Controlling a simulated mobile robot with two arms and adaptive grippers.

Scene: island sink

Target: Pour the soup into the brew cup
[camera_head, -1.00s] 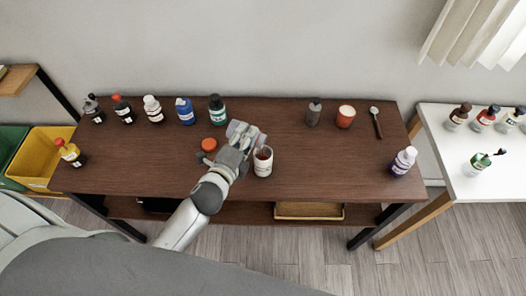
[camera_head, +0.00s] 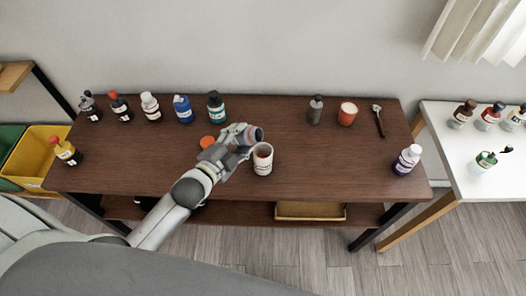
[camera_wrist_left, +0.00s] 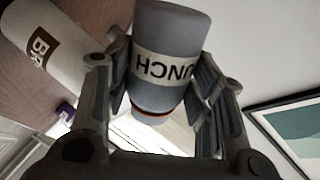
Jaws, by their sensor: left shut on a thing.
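The white brew cup (camera_head: 263,161) stands upright near the front middle of the dark table, with red showing inside its rim. In the left wrist view the cup (camera_wrist_left: 45,50) shows at the upper left with part of a "BR" label. My left gripper (camera_head: 241,140) is just behind and left of the cup, shut on a grey container (camera_head: 254,134). In the left wrist view the container (camera_wrist_left: 168,85) sits between the fingers, with a band reading "UNCH" upside down and a red line near one end. I cannot see any liquid stream. My right gripper is out of view.
Several bottles line the back left, including a teal one (camera_head: 216,108). A grey bottle (camera_head: 315,110), a red cup (camera_head: 347,114) and a spoon (camera_head: 379,121) stand or lie at the back right.

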